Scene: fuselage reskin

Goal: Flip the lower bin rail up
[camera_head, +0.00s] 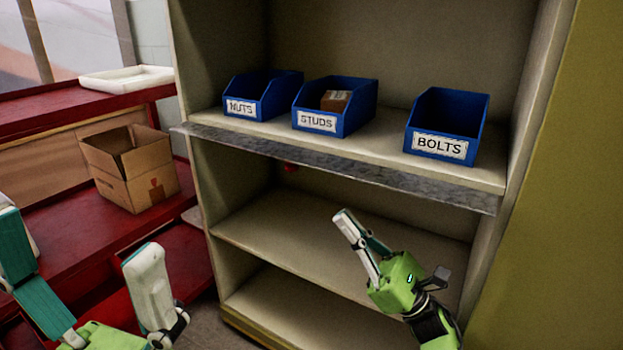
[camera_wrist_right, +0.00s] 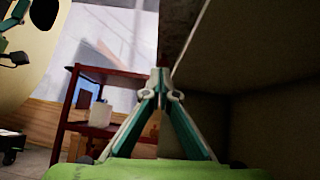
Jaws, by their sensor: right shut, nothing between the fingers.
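The bin rail (camera_head: 330,163) is a grey mottled metal strip along the front edge of the shelf that holds the blue bins. It slopes outward and down from that edge, below the bins. My right gripper (camera_head: 345,222) is shut and empty, in front of the lower compartment. It is below the rail and appears apart from it. Its closed fingertips also show in the right wrist view (camera_wrist_right: 161,82), with a shelf underside above right. My left gripper (camera_head: 75,240) is open and empty at the lower left, away from the rail.
Blue bins marked NUTS (camera_head: 240,108), STUDS (camera_head: 317,122) and BOLTS (camera_head: 440,146) stand on the shelf; STUDS holds a small brown box (camera_head: 336,100). A red bench (camera_head: 60,225) with an open cardboard box (camera_head: 135,180) stands left. The lower shelves (camera_head: 270,230) look empty.

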